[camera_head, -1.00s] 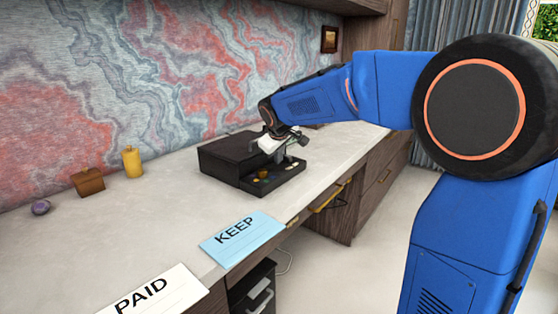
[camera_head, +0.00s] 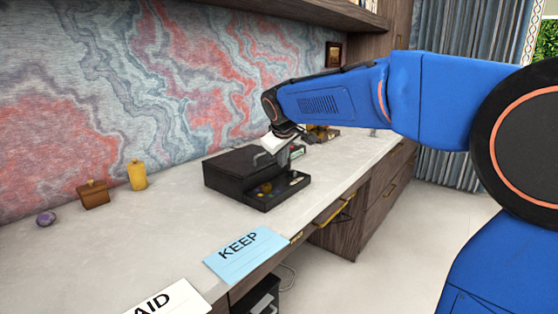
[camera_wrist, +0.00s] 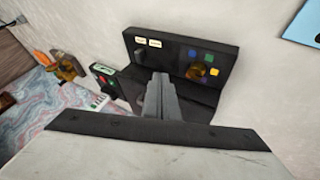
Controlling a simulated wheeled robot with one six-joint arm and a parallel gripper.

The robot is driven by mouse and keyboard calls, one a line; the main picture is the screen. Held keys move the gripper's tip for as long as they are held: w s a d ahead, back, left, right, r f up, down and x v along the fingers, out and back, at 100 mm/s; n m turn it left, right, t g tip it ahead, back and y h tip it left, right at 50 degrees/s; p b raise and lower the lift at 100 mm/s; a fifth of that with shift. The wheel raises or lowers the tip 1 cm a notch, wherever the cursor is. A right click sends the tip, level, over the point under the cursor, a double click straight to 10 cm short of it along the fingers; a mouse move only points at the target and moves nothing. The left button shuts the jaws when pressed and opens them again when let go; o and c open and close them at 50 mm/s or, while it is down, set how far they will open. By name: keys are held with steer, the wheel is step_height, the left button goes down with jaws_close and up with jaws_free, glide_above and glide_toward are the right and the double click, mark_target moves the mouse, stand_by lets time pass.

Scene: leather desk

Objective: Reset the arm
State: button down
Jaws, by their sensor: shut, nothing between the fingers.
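My gripper (camera_head: 283,158) is over the dark box (camera_head: 232,171) on the desk, at the end of my blue arm. In the wrist view its fingers (camera_wrist: 160,88) are closed together with nothing between them, in front of the box. The box has an open front tray (camera_wrist: 226,60) holding small coloured pieces and a round brass-coloured item (camera_wrist: 197,72). From these views I cannot tell whether the fingertips touch the box.
A blue KEEP card (camera_head: 245,254) and a white PAID card (camera_head: 170,300) lie at the desk's front edge. A yellow canister (camera_head: 137,175), a brown box (camera_head: 93,194) and a purple item (camera_head: 46,218) stand at the left by the wall. The desk (camera_head: 150,235) between is clear.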

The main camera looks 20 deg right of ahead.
steer(key=s+d+f+m, duration=0.1)
steer(key=s+f, duration=0.4)
steer(key=s, duration=0.8)
steer(key=s+d+f+m+g+y, duration=0.1)
steer(key=s+f, duration=0.5)
steer(key=s, duration=0.7)
steer(key=s+d+f+m+g+y, duration=0.1)
steer(key=s+f, duration=0.5)
steer(key=s, duration=0.8)
steer(key=d+m, duration=0.1)
steer(key=m, duration=0.1)
steer(key=shift+d+m, duration=0.35)
steer(key=shift+m, duration=0.05)
steer(key=shift+r, duration=0.1)
